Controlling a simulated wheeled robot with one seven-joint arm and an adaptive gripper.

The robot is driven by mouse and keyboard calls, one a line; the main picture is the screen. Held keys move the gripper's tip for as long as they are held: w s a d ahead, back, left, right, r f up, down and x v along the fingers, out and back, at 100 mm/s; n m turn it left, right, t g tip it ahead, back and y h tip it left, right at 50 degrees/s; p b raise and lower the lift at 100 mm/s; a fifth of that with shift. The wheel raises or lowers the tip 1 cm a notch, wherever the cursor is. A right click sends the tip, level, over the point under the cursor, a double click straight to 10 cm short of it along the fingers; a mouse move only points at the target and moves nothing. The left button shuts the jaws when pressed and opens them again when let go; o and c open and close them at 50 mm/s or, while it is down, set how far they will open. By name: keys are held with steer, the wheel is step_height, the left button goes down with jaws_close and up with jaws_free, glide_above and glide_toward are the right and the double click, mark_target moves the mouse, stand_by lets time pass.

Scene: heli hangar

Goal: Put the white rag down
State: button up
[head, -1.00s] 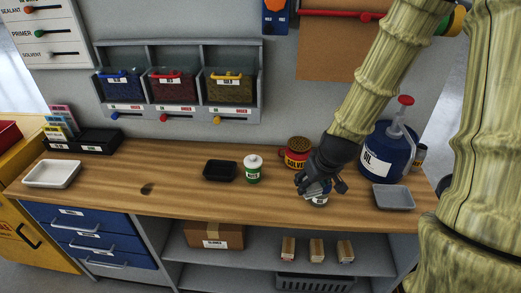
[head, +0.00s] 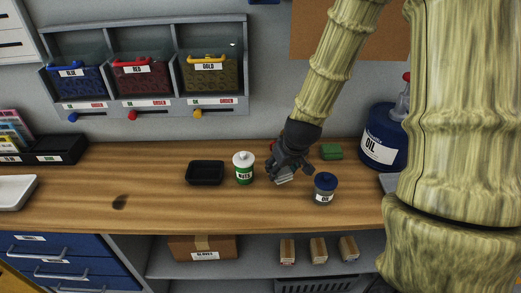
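My gripper (head: 285,172) is over the wooden workbench in the head view, pointing down, between the green-labelled white jar and the blue-lidded jar. A small pale, folded-looking piece, which looks like the white rag (head: 284,178), shows at its fingertips. The gripper appears shut on it, though the dark fingers cover part of it. Whether the rag touches the bench top (head: 225,212) is hard to tell.
The blue-lidded jar (head: 324,187) stands close right of the gripper; the green-labelled jar (head: 244,168) and black tray (head: 205,173) are left. A green block (head: 331,151) and blue oil jug (head: 381,140) are behind right.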

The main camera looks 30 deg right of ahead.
steer(key=w+p, duration=0.1)
steer(key=w, duration=0.3)
steer(key=w+d+p, duration=0.1)
steer(key=w, duration=0.4)
steer(key=w+d+p, duration=0.1)
steer(key=w, duration=0.3)
steer(key=shift+w+d, duration=0.15)
steer(key=shift+w, duration=0.85)
steer(key=shift+f+p, duration=0.8)
steer(key=shift+f, duration=1.05)
steer(key=shift+s, duration=0.1)
steer(key=shift+f, duration=0.1)
steer(key=o, duration=0.8)
steer(key=shift+d, duration=0.1)
steer(key=shift+c, duration=0.2)
